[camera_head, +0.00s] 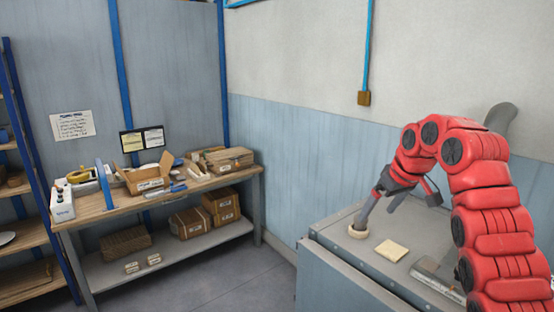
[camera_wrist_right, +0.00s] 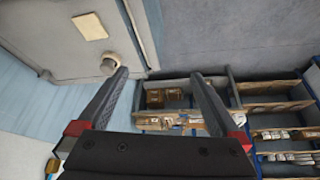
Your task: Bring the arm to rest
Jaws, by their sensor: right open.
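My right arm (camera_head: 490,200) is red and reaches in from the right, bent over a grey metal-topped cabinet (camera_head: 330,226). My right gripper (camera_head: 378,216) hangs downward above the cabinet top, its fingers apart. In the right wrist view the gripper (camera_wrist_right: 160,76) shows its two dark fingers spread wide with nothing between them. A small round cream ring or knob (camera_head: 358,232) sits on the cabinet top by the left finger; I cannot tell if they touch. It also shows in the wrist view (camera_wrist_right: 108,66). My left gripper is not seen.
A beige square pad (camera_head: 391,250) lies on the cabinet top, and a flat grey metal piece (camera_head: 438,275) lies near its front. A wooden workbench (camera_head: 130,205) with boxes stands at the left back. The floor (camera_head: 215,285) between is clear.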

